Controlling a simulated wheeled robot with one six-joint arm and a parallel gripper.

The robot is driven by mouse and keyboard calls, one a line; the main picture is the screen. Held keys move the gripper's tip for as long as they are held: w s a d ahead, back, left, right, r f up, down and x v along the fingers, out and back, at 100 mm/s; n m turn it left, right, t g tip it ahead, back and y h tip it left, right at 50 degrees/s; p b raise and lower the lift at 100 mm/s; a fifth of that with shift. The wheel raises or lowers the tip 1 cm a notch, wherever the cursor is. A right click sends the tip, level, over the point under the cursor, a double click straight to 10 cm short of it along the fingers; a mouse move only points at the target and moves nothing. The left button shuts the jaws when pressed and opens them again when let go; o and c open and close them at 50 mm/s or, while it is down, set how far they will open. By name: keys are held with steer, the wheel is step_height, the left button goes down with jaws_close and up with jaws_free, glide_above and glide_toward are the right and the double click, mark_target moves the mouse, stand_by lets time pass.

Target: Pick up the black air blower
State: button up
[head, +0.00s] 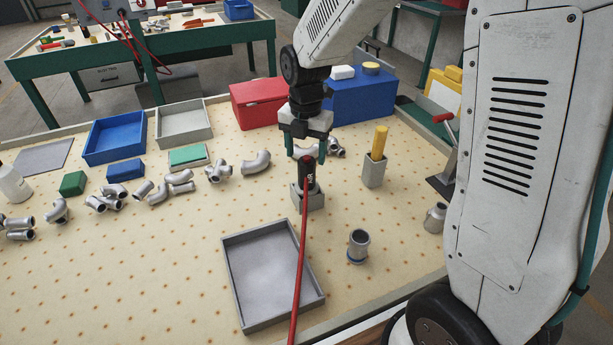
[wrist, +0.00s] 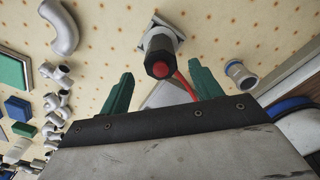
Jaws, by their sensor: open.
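The black air blower (head: 308,177) stands upright in a small grey holder (head: 309,200), with a red hose (head: 301,250) running from it toward the front edge. Its red end faces the camera in the wrist view (wrist: 159,52). My gripper (head: 306,152) is open, pointing down just above the blower. In the wrist view, its two green fingers (wrist: 157,75) are spread wide, and the blower shows between and slightly beyond their tips. I see no contact between fingers and blower. The holder is partly hidden by the blower and hose.
An empty grey tray (head: 233,290) lies in front. A yellow block stands in another grey holder (head: 373,172) to the right. A pipe fitting (head: 358,246) stands nearby. Several fittings lie left; a red box (head: 258,104) and blue box (head: 361,98) stand behind.

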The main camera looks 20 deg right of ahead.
mark_target(307, 170)
step_height(307, 170, down, 7)
steer(key=shift+w+d+r, duration=0.1)
steer(key=shift+d+r, duration=0.05)
steer(key=c, duration=1.2)
